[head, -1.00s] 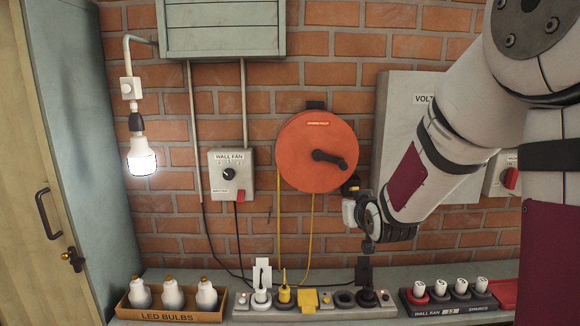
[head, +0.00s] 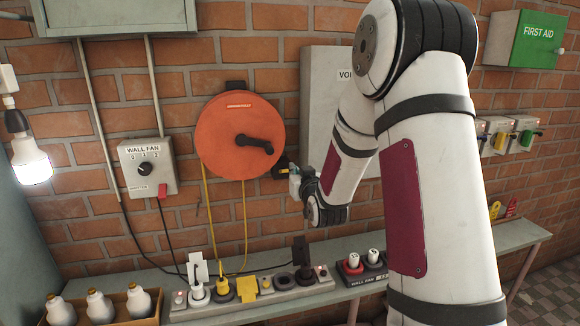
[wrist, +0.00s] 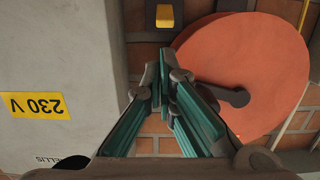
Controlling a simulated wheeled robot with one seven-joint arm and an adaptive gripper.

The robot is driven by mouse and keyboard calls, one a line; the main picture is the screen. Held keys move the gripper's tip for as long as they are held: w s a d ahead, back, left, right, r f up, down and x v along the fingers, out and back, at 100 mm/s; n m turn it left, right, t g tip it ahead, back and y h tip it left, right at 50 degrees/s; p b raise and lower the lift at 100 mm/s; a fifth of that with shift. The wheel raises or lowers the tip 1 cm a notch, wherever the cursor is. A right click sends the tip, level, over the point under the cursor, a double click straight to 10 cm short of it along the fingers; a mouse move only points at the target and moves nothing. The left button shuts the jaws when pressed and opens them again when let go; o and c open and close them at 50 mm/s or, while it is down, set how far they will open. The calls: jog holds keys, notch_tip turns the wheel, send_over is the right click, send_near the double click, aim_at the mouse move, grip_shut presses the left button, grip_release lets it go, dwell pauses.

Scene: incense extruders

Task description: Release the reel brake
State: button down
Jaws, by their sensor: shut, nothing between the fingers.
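The orange cable reel (head: 238,115) hangs on the brick wall with a black crank (head: 255,143) on its face. A small dark part with a yellow piece (head: 282,171), which looks like the reel brake, sits at the reel's lower right edge. My gripper (head: 293,178) is right beside that part, shut and empty. In the wrist view, the teal fingers of my gripper (wrist: 163,68) meet just below the yellow piece (wrist: 164,16), with the reel (wrist: 250,60) to their right. I cannot tell whether the fingers touch the brake.
A grey voltage cabinet (head: 322,100) stands close to my arm. A wall fan switch box (head: 148,168) is left of the reel. Yellow cord hangs from the reel to a power strip (head: 240,300) on the shelf. Bulbs stand in a box (head: 110,318) at lower left.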

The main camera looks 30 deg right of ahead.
aim_at(287, 171)
jog(key=x, duration=0.9)
jog(key=shift+w+d, duration=0.1)
jog(key=shift+w, duration=0.15)
jog(key=shift+w+f, duration=0.1)
jog(key=shift+f, duration=0.15)
